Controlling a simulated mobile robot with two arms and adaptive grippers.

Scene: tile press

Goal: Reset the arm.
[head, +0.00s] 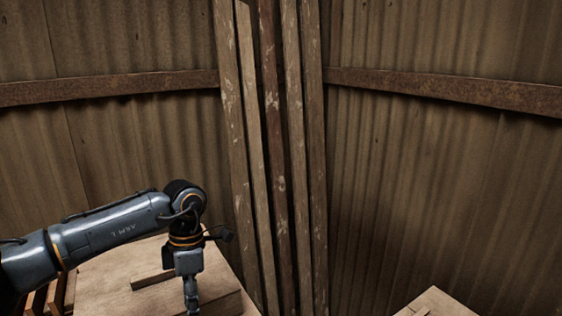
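My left arm comes in from the left, bends down at the wrist, and its gripper (191,297) points downward over a light wooden surface (105,280). Only a narrow part of this gripper shows, and the bottom edge of the picture cuts it off. I cannot tell whether it is open or shut, or whether it holds anything. My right arm and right gripper are not in view.
A flat wooden piece (152,279) lies on the surface beside the gripper. Wooden slats (56,295) show at lower left. Tall planks (272,150) stand in the corner between corrugated walls (440,190). Another wooden top (437,301) shows at lower right.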

